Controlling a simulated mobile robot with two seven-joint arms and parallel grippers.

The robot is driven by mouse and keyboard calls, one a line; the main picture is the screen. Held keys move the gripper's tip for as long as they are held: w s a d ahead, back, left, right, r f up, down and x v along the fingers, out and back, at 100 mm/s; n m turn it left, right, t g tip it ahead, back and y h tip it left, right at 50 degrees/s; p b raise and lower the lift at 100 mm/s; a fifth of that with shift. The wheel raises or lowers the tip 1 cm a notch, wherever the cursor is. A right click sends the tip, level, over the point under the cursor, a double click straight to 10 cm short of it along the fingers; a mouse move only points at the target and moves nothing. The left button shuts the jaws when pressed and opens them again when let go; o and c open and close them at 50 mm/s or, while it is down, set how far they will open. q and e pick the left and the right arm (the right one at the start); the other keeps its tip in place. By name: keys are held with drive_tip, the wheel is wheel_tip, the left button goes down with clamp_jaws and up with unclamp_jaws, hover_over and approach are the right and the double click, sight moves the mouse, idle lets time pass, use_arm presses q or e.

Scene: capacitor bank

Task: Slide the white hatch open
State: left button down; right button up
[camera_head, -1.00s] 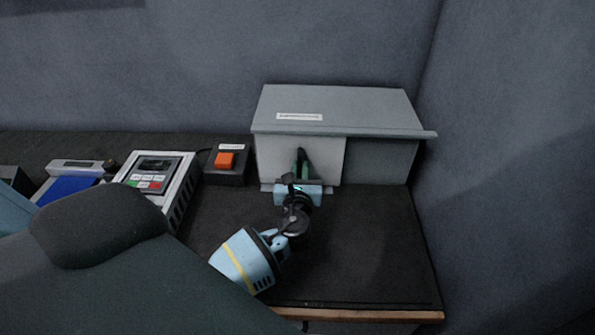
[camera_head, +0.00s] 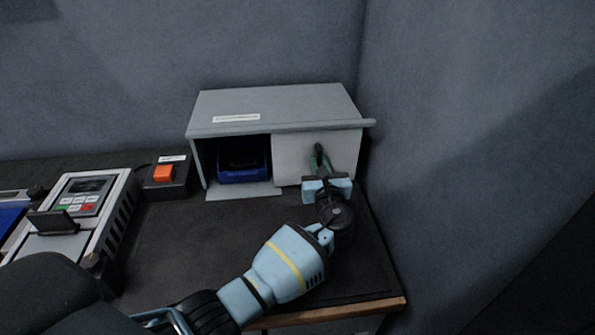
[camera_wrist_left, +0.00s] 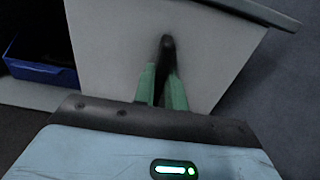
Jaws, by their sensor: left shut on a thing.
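The white hatch (camera_head: 296,157) is a pale sliding panel on the front of a grey cabinet (camera_head: 280,108). It stands at the right half of the cabinet, and the left half of the front is open. My left gripper (camera_head: 319,158) is at the hatch's front, its green fingers shut on the dark hatch handle. In the left wrist view the fingers close around the dark handle (camera_wrist_left: 166,50) against the pale hatch (camera_wrist_left: 112,40). My right gripper is not in view.
A blue bin (camera_head: 243,172) sits inside the open left half. A black box with an orange button (camera_head: 164,173) and a grey keypad device (camera_head: 84,197) stand to the left. A wall is close on the right. The dark tabletop (camera_head: 190,235) in front is mostly clear.

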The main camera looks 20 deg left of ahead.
use_arm(q)
drive_tip(key=shift+w+d, duration=0.3)
drive_tip(key=shift+d, duration=0.2)
drive_tip(key=shift+w+d, duration=0.25)
drive_tip(key=shift+d, duration=0.2)
drive_tip(key=c, duration=1.4)
unclamp_jaws()
drive_tip(key=shift+c, duration=0.2)
drive_tip(key=v, duration=0.7)
drive_tip(key=shift+s+d, duration=0.2)
drive_tip(key=shift+s, duration=0.15)
